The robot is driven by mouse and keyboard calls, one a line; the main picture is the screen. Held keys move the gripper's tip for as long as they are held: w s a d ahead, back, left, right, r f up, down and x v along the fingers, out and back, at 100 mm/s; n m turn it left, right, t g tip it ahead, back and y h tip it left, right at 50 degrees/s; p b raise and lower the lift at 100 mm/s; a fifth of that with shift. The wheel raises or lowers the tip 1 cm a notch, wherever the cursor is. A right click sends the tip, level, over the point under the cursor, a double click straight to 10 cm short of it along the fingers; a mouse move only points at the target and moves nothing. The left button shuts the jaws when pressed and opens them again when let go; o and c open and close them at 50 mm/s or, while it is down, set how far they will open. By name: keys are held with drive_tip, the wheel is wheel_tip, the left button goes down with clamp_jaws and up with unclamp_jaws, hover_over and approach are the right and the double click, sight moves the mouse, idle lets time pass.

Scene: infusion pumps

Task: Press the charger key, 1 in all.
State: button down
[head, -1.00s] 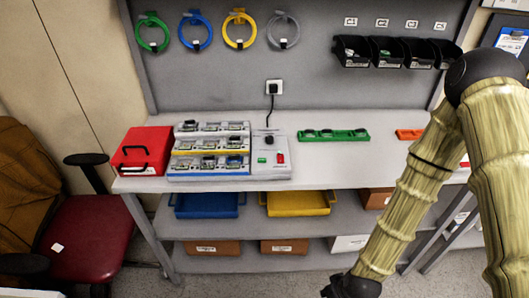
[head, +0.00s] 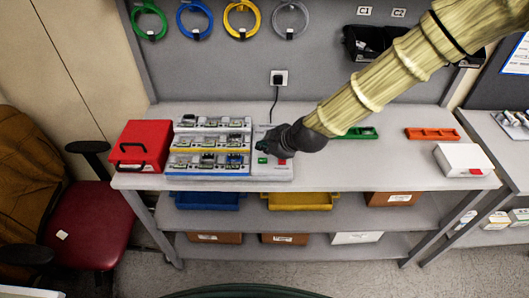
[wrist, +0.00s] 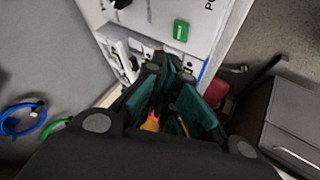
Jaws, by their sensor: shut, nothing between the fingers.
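The charger (head: 210,170) stands on the bench, with rows of docked modules and a pale control panel (head: 273,174) at its right end. The panel carries a green key (head: 262,160) and a red key (head: 283,162). My gripper (head: 263,144) is shut and empty, pointing left over the panel, just behind the green key in the head view. In the wrist view, the green key (wrist: 180,31) lies beyond my dark fingertips (wrist: 162,62), apart from them in the picture. I cannot tell their height above the panel. The red key is not seen there.
A red case (head: 141,146) stands left of the charger. A green tray (head: 357,133), an orange tray (head: 432,134) and a white box (head: 463,160) stand to the right. A cable (head: 272,108) runs up to the wall socket. The bench front right of the charger is clear.

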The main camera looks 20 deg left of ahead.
wheel_tip(320, 180, up, 4)
drive_tip(key=n, duration=0.2)
hover_over(260, 162)
drive_tip(key=shift+w+y, duration=0.15)
drive_tip(key=shift+y, duration=0.15)
drive_tip(key=shift+f+b, duration=2.35)
drive_tip(key=shift+f, duration=2.05)
drive_tip(key=shift+f+b, duration=0.35)
drive_tip(key=shift+f, duration=0.05)
drive_tip(key=shift+f+b, duration=0.3)
drive_tip(key=shift+f, duration=0.05)
drive_tip(key=shift+r+p, duration=0.4)
drive_tip(key=shift+r, duration=0.4)
